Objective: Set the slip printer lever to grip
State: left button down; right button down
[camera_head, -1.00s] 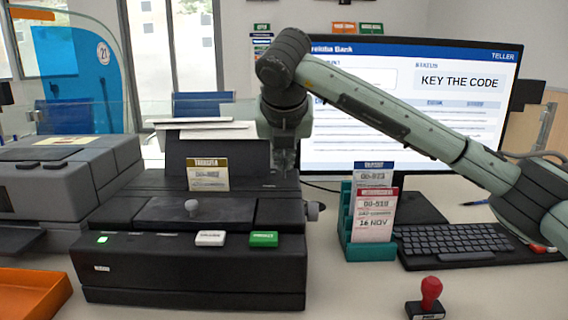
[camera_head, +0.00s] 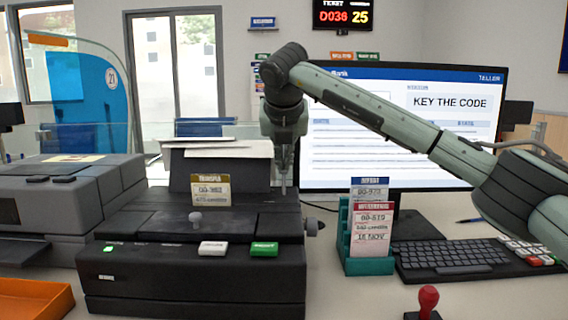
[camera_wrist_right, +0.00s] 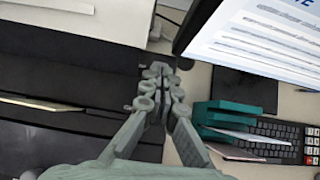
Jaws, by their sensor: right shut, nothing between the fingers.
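The slip printer (camera_head: 195,275) is a black machine at the middle left in the head view, with a green light, a white button and a green button on its front. I cannot tell for sure which part is the lever. My right gripper (camera_head: 284,183) points down at the printer's right rear edge, fingers shut and empty. In the right wrist view the closed fingertips (camera_wrist_right: 160,72) are beside the black housing; contact is unclear. My left gripper is not in view.
A teal card holder (camera_head: 368,262) and a keyboard (camera_head: 450,257) stand right of the printer, before the monitor (camera_head: 400,150). A red-handled stamp (camera_head: 428,298) is at the front. A grey machine (camera_head: 75,200) and an orange tray (camera_head: 35,300) are at left.

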jog(key=shift+r, duration=0.15)
jog(key=shift+r+p, duration=0.4)
jog(key=shift+r, duration=0.3)
jog(key=v, duration=1.2)
jog(key=shift+s, duration=0.1)
